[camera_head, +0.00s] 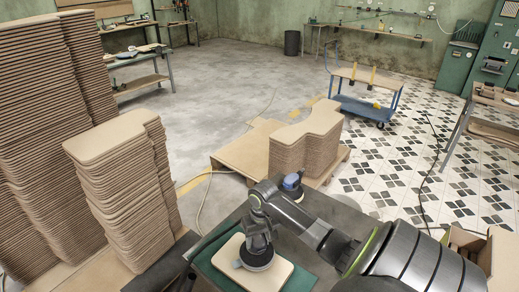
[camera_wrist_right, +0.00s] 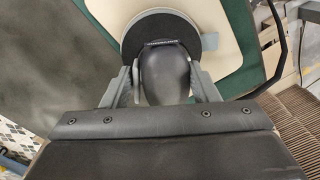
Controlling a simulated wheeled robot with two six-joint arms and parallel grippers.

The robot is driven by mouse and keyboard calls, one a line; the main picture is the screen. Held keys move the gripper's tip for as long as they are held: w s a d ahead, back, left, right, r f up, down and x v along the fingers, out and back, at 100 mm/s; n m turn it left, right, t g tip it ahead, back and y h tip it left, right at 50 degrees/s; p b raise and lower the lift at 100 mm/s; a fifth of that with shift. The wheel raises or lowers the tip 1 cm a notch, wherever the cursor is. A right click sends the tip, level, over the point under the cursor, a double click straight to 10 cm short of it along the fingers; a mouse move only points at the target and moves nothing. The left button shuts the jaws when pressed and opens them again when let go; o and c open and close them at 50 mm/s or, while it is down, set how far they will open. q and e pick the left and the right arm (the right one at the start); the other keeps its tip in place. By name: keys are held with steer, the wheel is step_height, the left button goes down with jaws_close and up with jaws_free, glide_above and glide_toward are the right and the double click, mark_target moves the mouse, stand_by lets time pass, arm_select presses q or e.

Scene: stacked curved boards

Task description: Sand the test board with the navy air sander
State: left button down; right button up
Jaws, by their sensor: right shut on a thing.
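My right gripper (camera_head: 259,232) is shut on a dark sander (camera_head: 257,257). In the wrist view the sander's dark, rounded body (camera_wrist_right: 165,75) sits between the two fingers; it looks near black there, so I cannot tell if it is navy. Its round pad is over the pale test board (camera_head: 282,272) and seems to rest on it. The board lies on a green mat (camera_head: 211,274) on a dark table top. A second sander (camera_head: 291,185), blue on top, stands at the table's far side, behind my right arm's wrist. My left gripper is not in view.
A black curved hose or bar (camera_head: 207,241) runs along the table's left side. Tall stacks of curved boards (camera_head: 125,190) stand at left. A lower stack (camera_head: 304,143) sits on a pallet behind the table. A blue cart (camera_head: 364,106) stands farther back on open floor.

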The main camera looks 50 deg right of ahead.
steer(key=shift+r, duration=0.3)
steer(key=shift+r, duration=2.9)
